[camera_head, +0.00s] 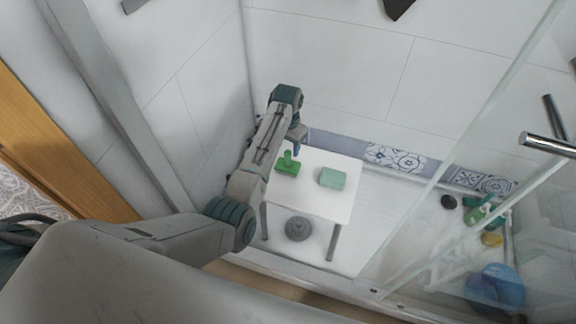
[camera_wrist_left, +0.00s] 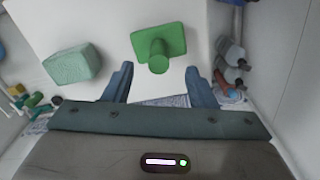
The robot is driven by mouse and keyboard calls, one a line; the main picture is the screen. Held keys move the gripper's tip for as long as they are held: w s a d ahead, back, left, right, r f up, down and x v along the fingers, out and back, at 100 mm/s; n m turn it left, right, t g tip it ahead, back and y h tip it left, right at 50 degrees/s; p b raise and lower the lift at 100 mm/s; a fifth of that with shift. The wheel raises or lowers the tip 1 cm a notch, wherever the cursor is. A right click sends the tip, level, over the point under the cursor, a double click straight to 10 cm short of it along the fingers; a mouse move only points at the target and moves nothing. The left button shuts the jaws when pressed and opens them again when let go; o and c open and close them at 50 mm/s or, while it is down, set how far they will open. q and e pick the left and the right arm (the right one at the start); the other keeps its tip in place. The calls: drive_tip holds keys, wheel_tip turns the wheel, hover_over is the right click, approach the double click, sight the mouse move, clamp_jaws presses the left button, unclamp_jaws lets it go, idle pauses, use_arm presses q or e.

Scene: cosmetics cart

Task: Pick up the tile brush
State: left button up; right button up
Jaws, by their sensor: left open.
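The green tile brush (camera_head: 287,164), a flat block with an upright round handle, sits on a white stool (camera_head: 330,208). In the left wrist view the brush (camera_wrist_left: 172,38) lies ahead of my gripper, its handle pointing towards the camera. My left gripper (camera_head: 297,148) is at the stool's back left, by the brush. Its two blue fingers (camera_wrist_left: 160,76) are apart and empty, with the brush handle in line with the gap between them. My right gripper is not in view.
A pale green block (camera_head: 332,177) lies on the stool right of the brush. A grey round object (camera_head: 298,229) is under the stool. A glass panel (camera_head: 452,170) stands at right, with a blue basin (camera_head: 496,287) beyond. White walls close in behind and left.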

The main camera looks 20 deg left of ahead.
sight(287, 153)
use_arm(q)
drive_tip(key=f, duration=0.4)
drive_tip(key=shift+s+f, duration=0.2)
drive_tip(key=shift+f, duration=0.1)
drive_tip(key=shift+w+f, duration=0.15)
drive_tip(key=shift+f, duration=0.1)
drive_tip(key=shift+d, duration=0.1)
clamp_jaws()
